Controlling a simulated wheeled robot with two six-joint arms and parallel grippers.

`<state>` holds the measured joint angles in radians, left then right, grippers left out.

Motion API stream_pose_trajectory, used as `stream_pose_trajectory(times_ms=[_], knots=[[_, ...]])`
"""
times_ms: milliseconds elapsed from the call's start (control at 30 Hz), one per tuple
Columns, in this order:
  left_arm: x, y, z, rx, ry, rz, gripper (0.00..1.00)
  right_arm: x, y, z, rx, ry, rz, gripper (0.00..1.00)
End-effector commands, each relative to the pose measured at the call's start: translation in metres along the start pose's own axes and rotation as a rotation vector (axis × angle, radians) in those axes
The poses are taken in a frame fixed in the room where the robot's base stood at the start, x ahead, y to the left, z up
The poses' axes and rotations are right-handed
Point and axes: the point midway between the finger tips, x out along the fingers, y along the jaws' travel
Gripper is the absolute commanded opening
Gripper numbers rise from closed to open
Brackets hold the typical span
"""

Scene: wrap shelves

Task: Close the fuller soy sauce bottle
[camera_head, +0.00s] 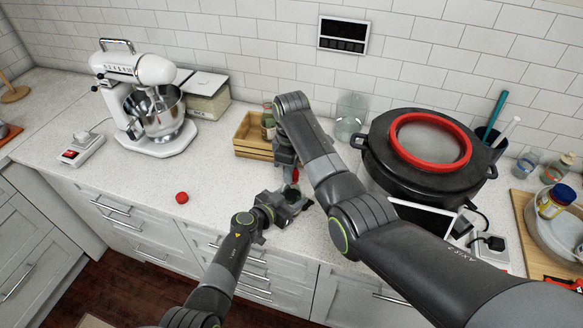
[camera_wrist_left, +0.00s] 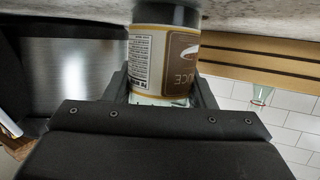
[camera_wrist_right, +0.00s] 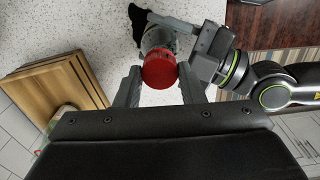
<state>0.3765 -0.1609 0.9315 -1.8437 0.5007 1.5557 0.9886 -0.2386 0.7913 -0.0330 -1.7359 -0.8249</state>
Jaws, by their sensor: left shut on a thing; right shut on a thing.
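My left gripper (camera_head: 288,205) is low over the counter, shut on a labelled soy sauce bottle (camera_wrist_left: 165,60), which appears upside down in the left wrist view. Its level is hidden by the label and jaws. My right gripper (camera_head: 287,172) is directly above, shut on a red cap (camera_wrist_right: 159,68). The cap also shows in the head view (camera_head: 295,174). It lines up over the held bottle; I cannot tell whether it touches the neck. Another red cap (camera_head: 181,198) lies on the counter to the left. Another bottle (camera_head: 268,122) stands in the wooden crate.
The wooden crate (camera_head: 252,150) sits behind my grippers. A white stand mixer (camera_head: 145,95) is at left, a large dark pot with a red-rimmed lid (camera_head: 425,180) at right. A glass jar (camera_head: 350,115) stands near the wall. The counter left of my grippers is mostly clear.

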Motion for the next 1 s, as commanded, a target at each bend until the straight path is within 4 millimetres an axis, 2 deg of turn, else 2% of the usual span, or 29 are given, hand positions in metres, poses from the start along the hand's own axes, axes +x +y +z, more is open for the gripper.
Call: stream_pose_trajectory(times_ms=[1000], knots=[[-0.0003, -0.0003, 0.0010, 0.000, -0.002, -0.001, 0.00, 0.0005, 0.0015, 0.0006, 1.640, 0.002, -0.001, 0.15]])
